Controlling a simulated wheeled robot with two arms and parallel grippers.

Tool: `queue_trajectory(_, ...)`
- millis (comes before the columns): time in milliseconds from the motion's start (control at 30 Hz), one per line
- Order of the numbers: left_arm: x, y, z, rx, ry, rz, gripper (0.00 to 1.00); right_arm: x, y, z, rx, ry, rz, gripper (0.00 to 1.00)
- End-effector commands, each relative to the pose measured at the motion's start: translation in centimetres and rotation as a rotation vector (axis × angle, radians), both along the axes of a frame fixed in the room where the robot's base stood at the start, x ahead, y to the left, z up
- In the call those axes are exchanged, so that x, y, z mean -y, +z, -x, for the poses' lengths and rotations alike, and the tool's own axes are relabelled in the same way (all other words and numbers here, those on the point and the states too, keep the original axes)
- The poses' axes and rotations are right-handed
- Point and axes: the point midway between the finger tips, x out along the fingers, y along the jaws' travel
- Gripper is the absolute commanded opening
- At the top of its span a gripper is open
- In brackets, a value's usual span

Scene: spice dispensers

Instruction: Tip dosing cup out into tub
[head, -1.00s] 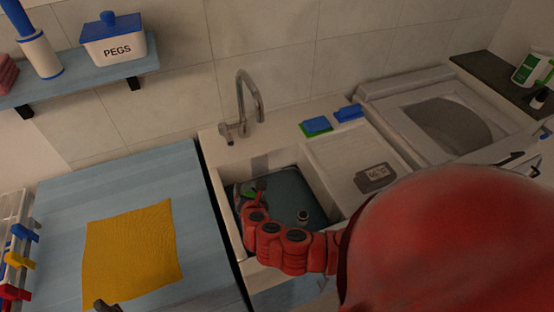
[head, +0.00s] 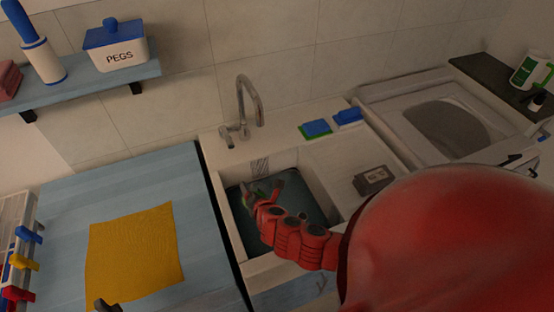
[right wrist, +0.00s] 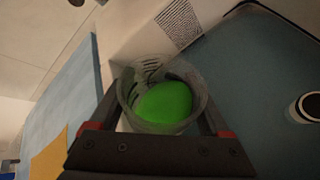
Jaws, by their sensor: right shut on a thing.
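My right gripper (head: 262,192) is at the end of my red arm, over the left part of the white sink basin (head: 236,232). In the right wrist view its two dark fingers (right wrist: 165,115) are shut on a clear dosing cup (right wrist: 130,92). The cup's mouth faces the camera and bright green contents (right wrist: 166,103) show inside. The basin's blue-grey inside (head: 312,205) lies below and beside the cup, with a dark ringed round part (right wrist: 309,107). I cannot tell whether this basin is the tub. A dark piece at the bottom left may be my left gripper (head: 107,305); its fingers cannot be made out.
A tap (head: 245,105) stands behind the basin. Blue and green sponges (head: 316,129) lie on the back ledge. A grey box (head: 373,180) sits right of the basin, and an open machine (head: 450,128) stands farther right. A yellow cloth (head: 130,252) lies on the blue worktop.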

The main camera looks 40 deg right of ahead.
Motion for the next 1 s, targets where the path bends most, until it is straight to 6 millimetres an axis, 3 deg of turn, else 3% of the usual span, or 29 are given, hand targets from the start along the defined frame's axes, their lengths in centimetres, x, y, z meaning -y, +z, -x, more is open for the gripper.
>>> queue_trajectory(1000,0.00,0.93,0.00,0.000,0.000,0.000,0.50,0.11,0.64,0.03,0.032,0.000,-0.136,0.15)
